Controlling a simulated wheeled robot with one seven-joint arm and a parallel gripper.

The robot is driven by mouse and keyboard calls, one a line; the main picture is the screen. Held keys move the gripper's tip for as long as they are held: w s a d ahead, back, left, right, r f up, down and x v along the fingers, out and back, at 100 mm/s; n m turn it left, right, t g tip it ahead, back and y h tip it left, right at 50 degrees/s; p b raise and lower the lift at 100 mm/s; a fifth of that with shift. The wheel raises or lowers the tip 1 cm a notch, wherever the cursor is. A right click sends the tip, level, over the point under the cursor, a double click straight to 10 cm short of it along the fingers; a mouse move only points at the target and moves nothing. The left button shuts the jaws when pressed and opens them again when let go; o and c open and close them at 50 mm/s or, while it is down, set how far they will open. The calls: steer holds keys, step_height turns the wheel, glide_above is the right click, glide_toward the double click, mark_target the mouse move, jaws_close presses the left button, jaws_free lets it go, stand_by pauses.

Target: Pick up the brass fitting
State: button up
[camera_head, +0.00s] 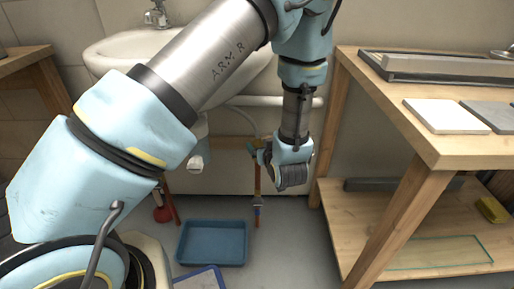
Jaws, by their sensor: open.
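My gripper (264,156) is at the end of my arm, in front of the wall below the sink and left of the right-hand bench. It faces away from the camera, and its fingers are small and mostly hidden behind the wrist. It is open. I cannot clearly make out a brass fitting. A small brownish piece (253,147) shows just left of the gripper, at the top of an orange-brown vertical pipe (257,183). I cannot tell whether this is the fitting or whether the gripper touches it.
A white sink (108,48) with a tap (156,14) is behind my arm. A blue tray (212,243) and a blue-edged board (200,281) lie on the floor. A wooden bench (385,95) with tiles (446,115) and a lower shelf stands close on the right.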

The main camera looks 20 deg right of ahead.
mark_target(259, 143)
steer(key=x, duration=0.3)
steer(key=shift+f, duration=0.2)
steer(key=b+x, duration=0.1)
steer(key=x, duration=0.1)
steer(key=f+b+x, duration=0.1)
steer(key=x, duration=0.1)
steer(key=shift+s+a, duration=0.15)
steer(key=shift+w, duration=0.45)
jaws_close()
